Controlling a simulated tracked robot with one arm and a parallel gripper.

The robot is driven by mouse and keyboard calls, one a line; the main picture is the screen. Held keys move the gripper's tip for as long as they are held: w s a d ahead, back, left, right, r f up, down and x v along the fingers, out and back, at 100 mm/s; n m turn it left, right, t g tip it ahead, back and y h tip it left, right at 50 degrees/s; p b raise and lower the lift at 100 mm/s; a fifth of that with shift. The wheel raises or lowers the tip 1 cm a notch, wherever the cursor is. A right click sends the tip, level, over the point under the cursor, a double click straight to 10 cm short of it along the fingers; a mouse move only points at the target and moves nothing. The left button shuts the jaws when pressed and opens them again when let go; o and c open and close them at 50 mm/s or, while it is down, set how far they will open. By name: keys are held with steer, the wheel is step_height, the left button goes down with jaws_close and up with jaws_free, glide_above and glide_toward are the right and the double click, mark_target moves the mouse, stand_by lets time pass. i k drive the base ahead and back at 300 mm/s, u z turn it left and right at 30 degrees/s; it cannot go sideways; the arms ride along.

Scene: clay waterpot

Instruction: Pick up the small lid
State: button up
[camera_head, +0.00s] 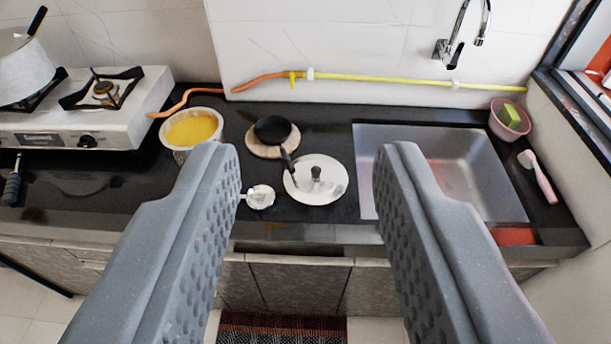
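A round, pale lid (329,189) with a dark knob lies on the black counter, left of the sink. A much smaller pale round piece (260,196) with a short handle-like tab lies to its left; I cannot tell whether it is a lid or a ladle. My gripper (305,165) is open, its two grey fingers wide apart in the foreground. The lid shows between the fingers, farther off and below, not touched. Nothing is between the fingertips. The left finger is close in the picture to the smaller piece's tab.
A small black pan (272,129) sits on a round wooden board, its handle reaching towards the lid. A pot with yellow contents (192,131) stands left. The steel sink (470,165) lies right, under a tap (463,40). A gas stove (120,115) holds a saucepan (22,68).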

mark_target(318, 178)
steer(key=z, duration=0.1)
steer(key=i, duration=1.2)
steer(key=z, duration=0.5)
